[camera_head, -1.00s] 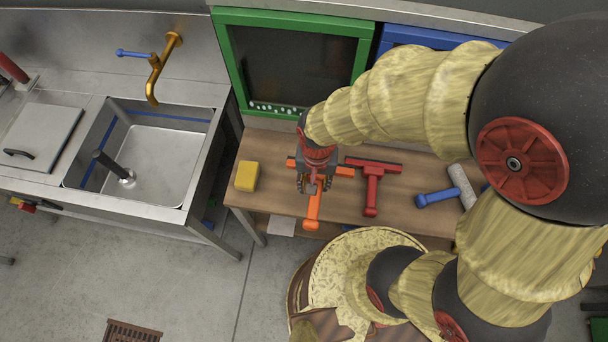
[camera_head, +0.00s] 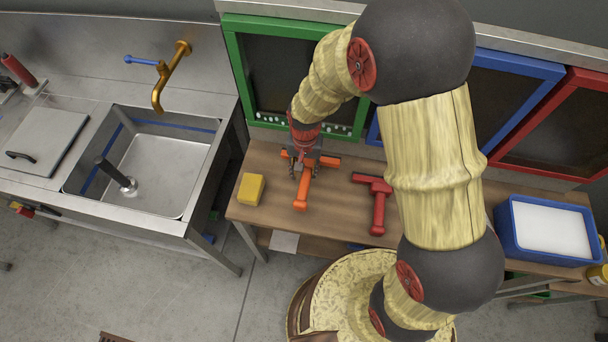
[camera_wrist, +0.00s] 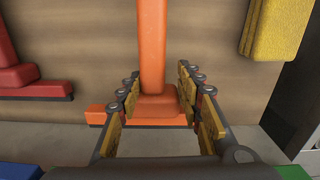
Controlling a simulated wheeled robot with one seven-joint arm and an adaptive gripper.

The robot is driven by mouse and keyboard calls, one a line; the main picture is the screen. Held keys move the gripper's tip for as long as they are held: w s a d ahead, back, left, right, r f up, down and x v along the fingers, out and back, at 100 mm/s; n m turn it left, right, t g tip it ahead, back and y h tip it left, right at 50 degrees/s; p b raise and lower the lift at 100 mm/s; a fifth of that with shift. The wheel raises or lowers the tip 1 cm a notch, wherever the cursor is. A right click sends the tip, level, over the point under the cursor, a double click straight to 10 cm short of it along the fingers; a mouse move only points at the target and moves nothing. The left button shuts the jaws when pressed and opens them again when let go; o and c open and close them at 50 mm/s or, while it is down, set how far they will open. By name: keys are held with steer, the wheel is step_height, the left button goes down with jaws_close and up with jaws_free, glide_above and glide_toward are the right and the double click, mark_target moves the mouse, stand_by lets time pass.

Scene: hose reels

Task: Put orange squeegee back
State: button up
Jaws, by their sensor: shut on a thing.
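The orange squeegee (camera_head: 302,192) is over the wooden bench, its handle pointing toward the front. My gripper (camera_head: 304,170) is shut on it near the joint of handle and head. In the wrist view the handle (camera_wrist: 152,45) runs up from between my padded fingers (camera_wrist: 155,97), and the crossbar head (camera_wrist: 135,116) shows below, partly hidden by the fingers. I cannot tell its exact height above the bench.
A yellow sponge (camera_head: 251,189) lies to the left and a red squeegee (camera_head: 378,205) to the right. A blue tub (camera_head: 508,240) stands farther right. Green (camera_head: 240,75), blue (camera_head: 550,70) and red (camera_head: 590,78) frames stand behind the bench. A sink (camera_head: 150,165) is at the left.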

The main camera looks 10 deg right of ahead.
mark_target(304, 175)
steer(key=shift+w+f, duration=0.25)
steer(key=shift+f, duration=0.15)
steer(key=shift+f+b, duration=0.6)
steer(key=shift+f, duration=0.75)
steer(key=shift+f, duration=0.15)
steer(key=o, duration=1.1)
